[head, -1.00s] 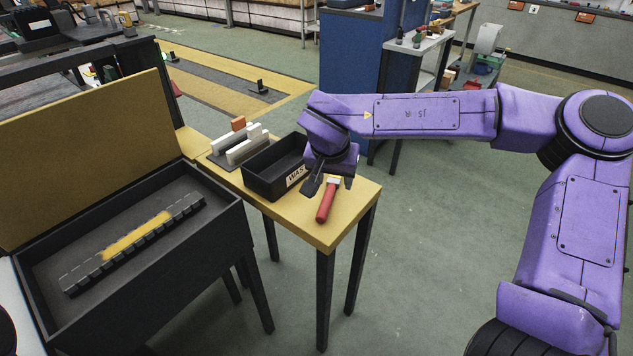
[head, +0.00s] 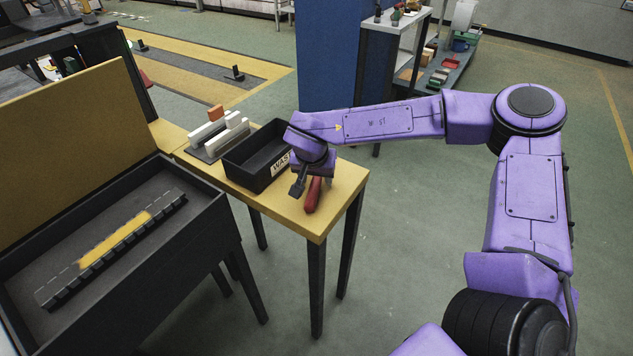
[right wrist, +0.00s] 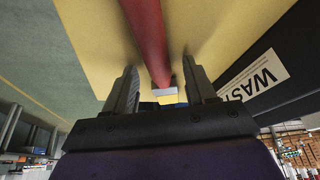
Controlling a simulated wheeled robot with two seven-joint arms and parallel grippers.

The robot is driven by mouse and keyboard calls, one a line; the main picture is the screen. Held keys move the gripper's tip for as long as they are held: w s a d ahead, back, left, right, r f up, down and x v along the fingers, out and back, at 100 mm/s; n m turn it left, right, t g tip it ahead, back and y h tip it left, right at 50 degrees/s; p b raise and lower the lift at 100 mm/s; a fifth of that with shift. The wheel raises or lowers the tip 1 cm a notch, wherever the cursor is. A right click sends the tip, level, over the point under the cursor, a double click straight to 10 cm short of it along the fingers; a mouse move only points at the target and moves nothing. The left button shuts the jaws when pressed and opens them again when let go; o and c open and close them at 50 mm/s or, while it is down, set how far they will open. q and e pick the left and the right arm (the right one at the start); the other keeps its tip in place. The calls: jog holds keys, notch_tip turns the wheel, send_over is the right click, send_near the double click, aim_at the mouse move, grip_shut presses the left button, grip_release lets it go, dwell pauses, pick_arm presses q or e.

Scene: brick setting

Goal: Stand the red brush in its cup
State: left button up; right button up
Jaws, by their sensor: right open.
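The red brush (head: 313,194) lies on the yellow table top, its red handle towards the table's front edge. My right gripper (head: 308,187) is low over the brush and partly hides it. In the right wrist view the red handle (right wrist: 147,40) runs between the two open fingers of my right gripper (right wrist: 163,82), with a pale part of the brush near the palm. I cannot tell whether a finger touches it. I can make out no cup in these views. My left gripper is out of view.
A black bin (head: 250,178) with a partly hidden "WAS" label stands just left of my right gripper. A lidded dark box (head: 190,240) holding a dark strip with yellow grains stands at left.

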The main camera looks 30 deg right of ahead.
jog(key=shift+f+p, duration=0.1)
jog(key=shift+p, duration=0.3)
jog(key=shift+c, duration=0.3)
grip_shut()
